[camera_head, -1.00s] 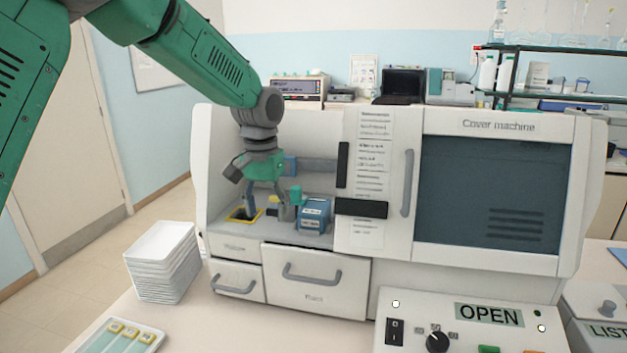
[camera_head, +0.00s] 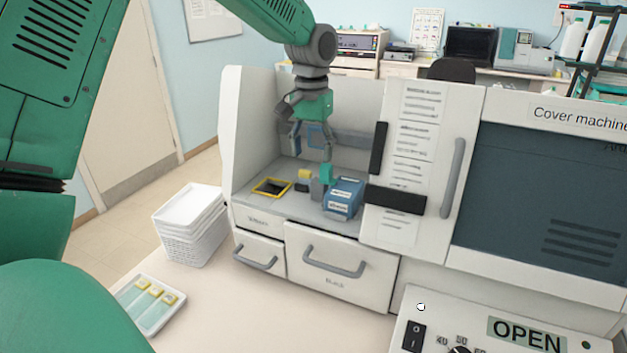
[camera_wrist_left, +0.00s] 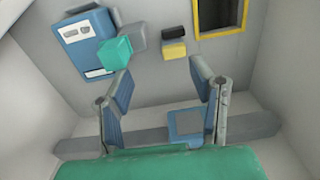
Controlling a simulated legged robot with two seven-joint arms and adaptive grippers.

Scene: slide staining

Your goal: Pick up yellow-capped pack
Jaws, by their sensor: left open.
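A small block with a yellow part (camera_head: 305,174) and a black part (camera_head: 301,187) sits on the cover machine's recessed shelf. It also shows in the left wrist view as a yellow piece (camera_wrist_left: 173,50) beside a black piece (camera_wrist_left: 174,33). Three pale green packs with yellow caps (camera_head: 155,290) lie in a white tray (camera_head: 180,304) at the lower left. My left gripper (camera_head: 311,147) is open and empty above the shelf. In the left wrist view its spread fingers (camera_wrist_left: 161,82) sit below the yellow piece in the picture, apart from it. My right gripper is out of view.
A blue box (camera_head: 343,198), a teal block (camera_head: 326,172) and a grey block (camera_head: 318,188) stand close by on the shelf. A yellow-framed opening (camera_head: 258,188) is at its left. The machine's side walls border the recess. Stacked white trays (camera_head: 190,225) stand outside.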

